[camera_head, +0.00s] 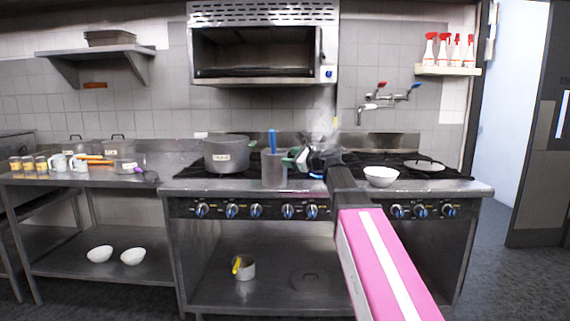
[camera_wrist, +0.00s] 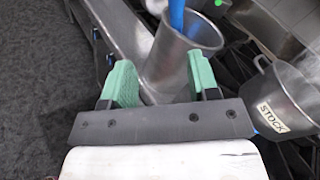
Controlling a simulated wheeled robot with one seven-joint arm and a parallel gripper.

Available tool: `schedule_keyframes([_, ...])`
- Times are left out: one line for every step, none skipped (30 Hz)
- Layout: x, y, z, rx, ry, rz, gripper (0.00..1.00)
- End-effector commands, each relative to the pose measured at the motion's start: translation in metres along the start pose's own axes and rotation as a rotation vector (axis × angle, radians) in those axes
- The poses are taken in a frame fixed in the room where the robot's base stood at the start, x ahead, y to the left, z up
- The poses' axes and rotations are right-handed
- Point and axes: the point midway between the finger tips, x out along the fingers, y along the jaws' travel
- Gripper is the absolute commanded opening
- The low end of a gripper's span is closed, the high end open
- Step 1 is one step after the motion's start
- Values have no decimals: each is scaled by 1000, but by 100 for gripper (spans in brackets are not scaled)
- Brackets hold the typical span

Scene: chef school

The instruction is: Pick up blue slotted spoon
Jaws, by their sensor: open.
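The blue slotted spoon (camera_head: 272,141) stands upright in a tall metal container (camera_head: 274,170) at the front edge of the stove. Only its blue handle shows; the slotted end is hidden inside the container. The handle (camera_wrist: 177,15) also shows at the top of the wrist view, rising from the container (camera_wrist: 180,62). My gripper (camera_head: 297,159) is open, just right of the container in the head view. In the wrist view, my gripper's green fingertips (camera_wrist: 162,80) are spread, with the container beyond and partly between them. Nothing is held. Contact with the container cannot be told.
A white bowl (camera_head: 381,176) sits on the stove's right front. A purple-handled utensil (camera_head: 146,174) lies on the left counter. An oven (camera_head: 260,50) hangs above.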

Motion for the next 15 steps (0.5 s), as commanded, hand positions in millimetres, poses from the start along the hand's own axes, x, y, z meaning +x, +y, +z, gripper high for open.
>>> schedule_keyframes([1,-7,10,29,-22,-12,55])
schedule_keyframes([1,-10,15,45,-32,-17,55])
schedule_keyframes([1,-13,20,61,-43,-23,55])
schedule_keyframes([2,-14,22,70,-49,-26,55])
schedule_keyframes([3,-15,23,76,-52,-27,55])
schedule_keyframes([4,-16,24,80,-55,-28,55])
schedule_keyframes([7,-16,25,81,-56,-28,55])
schedule_keyframes([9,-16,25,82,-56,-28,55])
schedule_keyframes([14,-16,25,81,-56,-27,55])
schedule_keyframes([18,-16,25,81,-55,-26,55])
schedule_keyframes([22,-16,25,81,-55,-26,55])
schedule_keyframes([28,-17,25,80,-55,-26,55])
schedule_keyframes([32,-17,25,80,-55,-27,55])
schedule_keyframes([37,-18,25,80,-55,-27,55])
schedule_keyframes([44,-18,25,80,-55,-26,55])
